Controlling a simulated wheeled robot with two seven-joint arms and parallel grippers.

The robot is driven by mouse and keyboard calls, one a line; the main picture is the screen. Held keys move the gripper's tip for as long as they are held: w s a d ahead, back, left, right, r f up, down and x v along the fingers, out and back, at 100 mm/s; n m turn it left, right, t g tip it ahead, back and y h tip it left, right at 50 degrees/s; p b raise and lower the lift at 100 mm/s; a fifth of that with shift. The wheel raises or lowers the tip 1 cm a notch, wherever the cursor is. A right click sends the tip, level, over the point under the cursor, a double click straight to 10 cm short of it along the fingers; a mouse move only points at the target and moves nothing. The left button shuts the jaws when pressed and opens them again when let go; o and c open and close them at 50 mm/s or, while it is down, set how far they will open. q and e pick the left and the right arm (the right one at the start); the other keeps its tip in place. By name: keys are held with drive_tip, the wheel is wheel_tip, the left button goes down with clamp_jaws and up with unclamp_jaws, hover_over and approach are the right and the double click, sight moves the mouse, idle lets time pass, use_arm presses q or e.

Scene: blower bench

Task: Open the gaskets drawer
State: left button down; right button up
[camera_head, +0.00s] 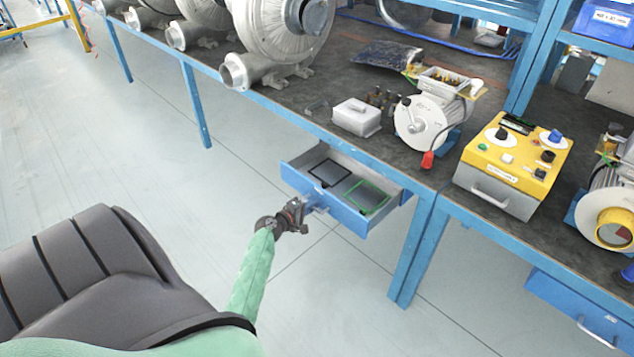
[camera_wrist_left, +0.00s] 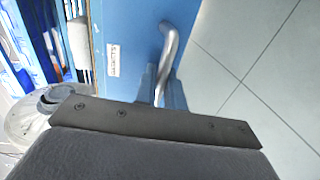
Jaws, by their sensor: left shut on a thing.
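The blue gaskets drawer (camera_head: 340,204) is pulled out from under the bench, and its inside shows. A black-framed gasket (camera_head: 329,172) and a green-framed gasket (camera_head: 366,197) lie in it. My left gripper (camera_head: 299,209) is at the drawer's front, shut on its handle. In the left wrist view the silver bar handle (camera_wrist_left: 170,45) runs down between the finger tips, and a white label (camera_wrist_left: 113,60) sits on the blue front (camera_wrist_left: 135,25). The label's text is too small to read surely. My right gripper is not in view.
The dark bench top (camera_head: 330,90) carries large blowers (camera_head: 283,35), a motor (camera_head: 422,122), a white box (camera_head: 357,116) and a yellow control box (camera_head: 515,160). A blue bench leg (camera_head: 416,255) stands right of the drawer. Another blue drawer (camera_head: 575,308) is at lower right. The floor before the drawer is clear.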

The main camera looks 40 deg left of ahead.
use_arm(q)
drive_tip(key=shift+s+f, duration=0.1)
drive_tip(key=c, duration=1.6)
unclamp_jaws()
drive_tip(key=shift+c, duration=0.2)
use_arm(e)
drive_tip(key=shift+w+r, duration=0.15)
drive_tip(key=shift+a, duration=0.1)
